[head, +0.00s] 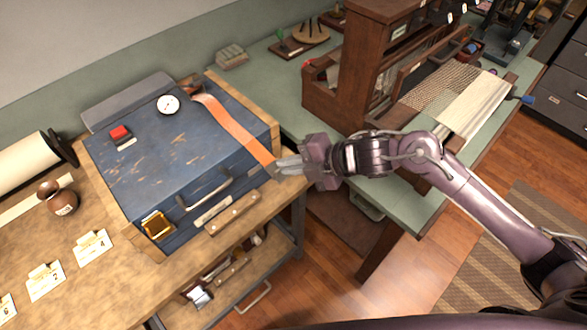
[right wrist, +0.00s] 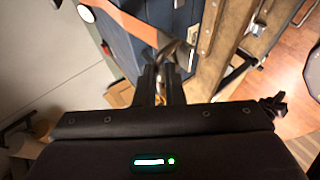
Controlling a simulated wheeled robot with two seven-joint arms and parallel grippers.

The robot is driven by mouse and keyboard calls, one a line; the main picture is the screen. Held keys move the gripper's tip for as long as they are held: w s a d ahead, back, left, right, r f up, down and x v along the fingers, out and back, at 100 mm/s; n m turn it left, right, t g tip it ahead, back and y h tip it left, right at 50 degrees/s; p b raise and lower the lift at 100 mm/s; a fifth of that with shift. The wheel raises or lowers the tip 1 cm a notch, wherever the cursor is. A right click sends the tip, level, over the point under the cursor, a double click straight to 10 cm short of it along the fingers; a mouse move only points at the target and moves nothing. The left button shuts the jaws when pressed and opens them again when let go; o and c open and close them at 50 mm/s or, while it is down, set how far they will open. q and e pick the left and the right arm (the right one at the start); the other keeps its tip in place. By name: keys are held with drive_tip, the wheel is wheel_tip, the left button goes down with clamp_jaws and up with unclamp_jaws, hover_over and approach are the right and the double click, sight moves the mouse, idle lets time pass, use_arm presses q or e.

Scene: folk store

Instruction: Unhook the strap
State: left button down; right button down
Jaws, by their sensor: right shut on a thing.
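An orange strap (head: 232,125) runs across the top of a blue box (head: 165,165) from its back edge to the front right corner. My right gripper (head: 283,168) is at that corner, shut on the strap's near end. In the right wrist view the strap (right wrist: 135,24) comes down to the fingertips (right wrist: 165,72). The strap looks straight between the back of the box and my fingers. Whether its end is still on a hook is hidden by the fingers. My left gripper is not in view.
The box stands on a wooden bench (head: 95,205), with a red button (head: 120,132) and a round dial (head: 168,104) on it. A green table (head: 295,115) with a wooden loom (head: 350,75) is to the right. Open floor lies in front.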

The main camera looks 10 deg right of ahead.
drive_tip(key=shift+w+a+r, duration=0.15)
drive_tip(key=shift+w+r, duration=0.1)
drive_tip(key=shift+r, duration=0.2)
drive_tip(key=shift+w+a+r, duration=0.1)
drive_tip(key=shift+w+r, duration=0.15)
drive_tip(key=shift+r, duration=0.2)
drive_tip(key=c, duration=1.7)
unclamp_jaws()
drive_tip(key=shift+a, duration=0.1)
drive_tip(key=shift+o, duration=0.9)
drive_tip(key=shift+w+a, duration=0.1)
drive_tip(key=shift+a+f, duration=0.15)
drive_tip(key=shift+f, duration=0.05)
drive_tip(key=shift+f, duration=0.15)
